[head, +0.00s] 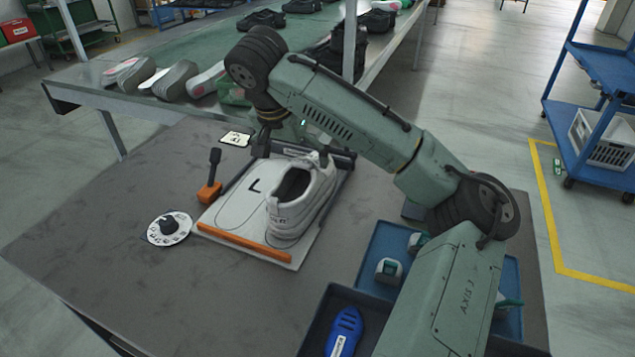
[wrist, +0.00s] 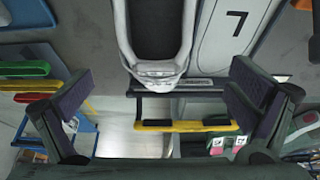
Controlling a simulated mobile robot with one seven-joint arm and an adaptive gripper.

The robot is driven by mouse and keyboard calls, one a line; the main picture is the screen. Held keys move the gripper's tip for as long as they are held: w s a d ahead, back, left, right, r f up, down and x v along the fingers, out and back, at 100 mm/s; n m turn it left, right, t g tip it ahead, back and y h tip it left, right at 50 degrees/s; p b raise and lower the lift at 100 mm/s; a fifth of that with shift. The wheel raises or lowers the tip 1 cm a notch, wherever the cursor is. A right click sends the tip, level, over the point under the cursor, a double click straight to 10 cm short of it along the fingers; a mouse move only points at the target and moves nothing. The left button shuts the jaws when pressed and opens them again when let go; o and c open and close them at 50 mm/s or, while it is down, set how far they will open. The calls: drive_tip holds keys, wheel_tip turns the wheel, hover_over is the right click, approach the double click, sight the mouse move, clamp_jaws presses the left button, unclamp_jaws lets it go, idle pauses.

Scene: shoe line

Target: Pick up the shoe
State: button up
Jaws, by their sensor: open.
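A light grey shoe (head: 300,203) stands upright on a white board (head: 233,222) marked with a black L, its dark opening facing up. In the wrist view the shoe (wrist: 158,66) comes down from the top middle, one end showing between my fingers. My gripper (head: 304,155) is open with its fingers spread wide, at the far end of the shoe in the head view. In the wrist view the fingers of my gripper (wrist: 160,82) are at left and right, with clear gaps to the shoe. Nothing is held.
An orange bar (head: 243,243) edges the board's near side. An orange-based lever (head: 209,190) and a round dial (head: 169,228) stand left of it. Trays with a blue shoe (head: 344,332) and small items are at the near right. More shoes line the green conveyor (head: 215,45) behind.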

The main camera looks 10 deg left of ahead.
approach(304, 183)
drive_tip(key=shift+s+d+f+p, duration=0.4)
drive_tip(key=shift+s+f, duration=0.15)
drive_tip(key=shift+f, duration=0.1)
drive_tip(key=shift+s+d+p+x, duration=0.1)
drive_tip(key=shift+p+x, duration=0.3)
drive_tip(key=shift+x, duration=0.95)
drive_tip(key=shift+s+d+p+x, duration=0.15)
drive_tip(key=shift+p+x, duration=0.2)
drive_tip(key=shift+x, duration=1)
drive_tip(key=shift+f, duration=0.1)
drive_tip(key=shift+c, duration=0.5)
drive_tip(key=c, duration=1.4)
